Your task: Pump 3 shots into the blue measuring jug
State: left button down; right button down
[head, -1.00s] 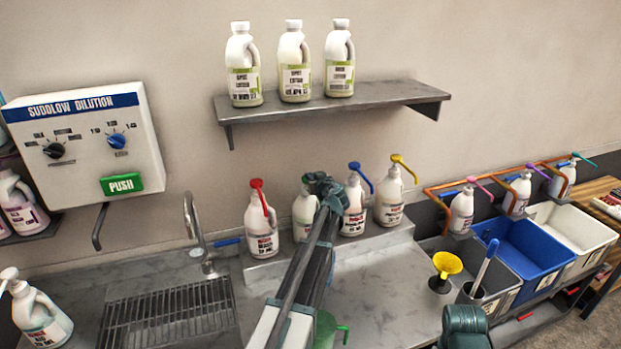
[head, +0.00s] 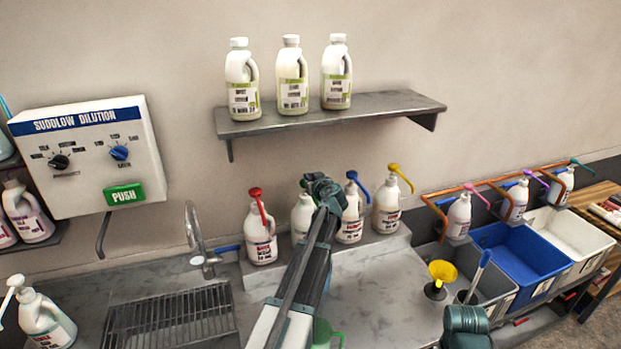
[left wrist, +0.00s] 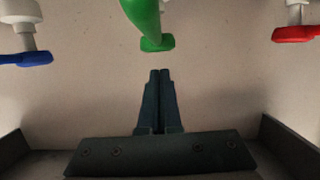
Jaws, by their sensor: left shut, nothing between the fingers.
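My left gripper (head: 323,187) is shut and empty, in front of the second bottle (head: 302,215) from the left on the raised ledge. It hides that bottle's pump head in the head view. In the left wrist view the shut fingers (left wrist: 160,100) point at the wall, just apart in the picture from a green pump head (left wrist: 155,42). A blue pump head (left wrist: 25,57) and a red one (left wrist: 298,33) flank it. A green jug (head: 328,337) shows partly behind my left arm at the bottom edge. I see no blue measuring jug. My right gripper's fingers are out of view.
Beside that bottle stand a red-pump bottle (head: 260,235), a blue-pump bottle (head: 351,220) and a yellow-pump bottle (head: 386,208). A yellow funnel (head: 442,271) and grey, blue (head: 520,250) and white bins are on the right. The sink grate (head: 170,320) lies left.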

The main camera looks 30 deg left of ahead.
pick_arm(q)
notch_tip(320, 180, up, 2)
jog(key=p, duration=0.2)
send_over(318, 204)
dwell(4.2)
